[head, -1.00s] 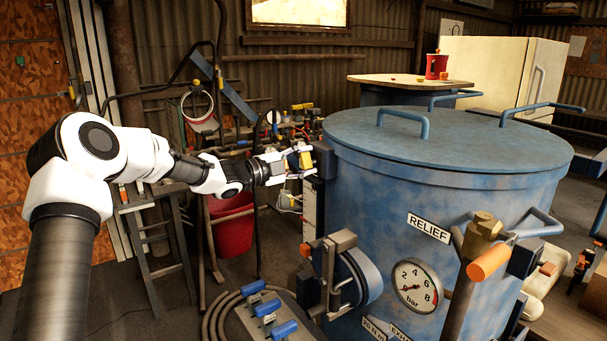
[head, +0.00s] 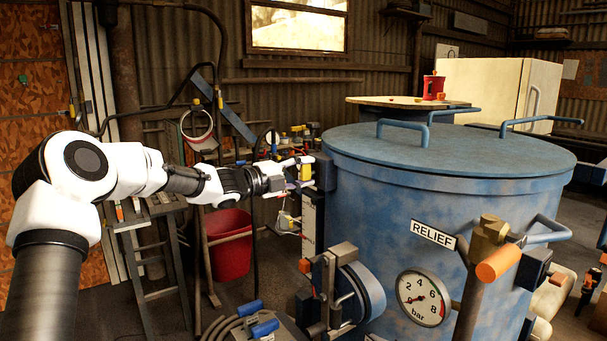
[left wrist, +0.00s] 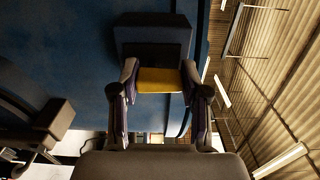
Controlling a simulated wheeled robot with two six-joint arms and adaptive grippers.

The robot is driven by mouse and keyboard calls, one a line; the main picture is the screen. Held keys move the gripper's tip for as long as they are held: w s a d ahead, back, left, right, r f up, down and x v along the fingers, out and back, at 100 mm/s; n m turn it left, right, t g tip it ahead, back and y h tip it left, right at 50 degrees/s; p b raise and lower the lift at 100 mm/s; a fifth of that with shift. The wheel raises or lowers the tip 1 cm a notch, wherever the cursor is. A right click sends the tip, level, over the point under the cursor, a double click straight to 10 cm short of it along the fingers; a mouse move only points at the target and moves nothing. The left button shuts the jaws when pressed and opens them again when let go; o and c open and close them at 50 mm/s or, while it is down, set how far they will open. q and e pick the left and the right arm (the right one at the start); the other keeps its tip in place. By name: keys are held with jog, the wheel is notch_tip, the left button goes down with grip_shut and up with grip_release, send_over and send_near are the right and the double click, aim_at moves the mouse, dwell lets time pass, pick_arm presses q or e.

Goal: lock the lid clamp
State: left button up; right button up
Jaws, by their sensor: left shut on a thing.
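The blue pot (head: 450,240) stands at the right of the head view with its round lid (head: 450,150) on top. The lid clamp's dark block (head: 326,172) sits on the pot's left side just below the lid rim. Its yellow handle (head: 305,173) sticks out to the left. My left gripper (head: 300,174) is shut on this handle. In the left wrist view the yellow handle (left wrist: 160,80) lies between the two fingertips (left wrist: 160,78), in front of the dark block (left wrist: 152,38). My right gripper is not in view.
A RELIEF valve with an orange handle (head: 500,263) and a pressure gauge (head: 422,298) are on the pot's front. A round hatch (head: 362,290) projects at the lower left. A red bucket (head: 229,244) and wooden step stool (head: 153,250) stand behind my left arm.

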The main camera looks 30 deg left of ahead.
pick_arm(q)
jog(key=o, duration=1.1)
jog(key=shift+o, duration=0.2)
jog(key=v, duration=0.7)
jog(key=shift+s, duration=0.2)
jog(key=shift+s, duration=0.1)
jog(key=shift+a+f, duration=0.1)
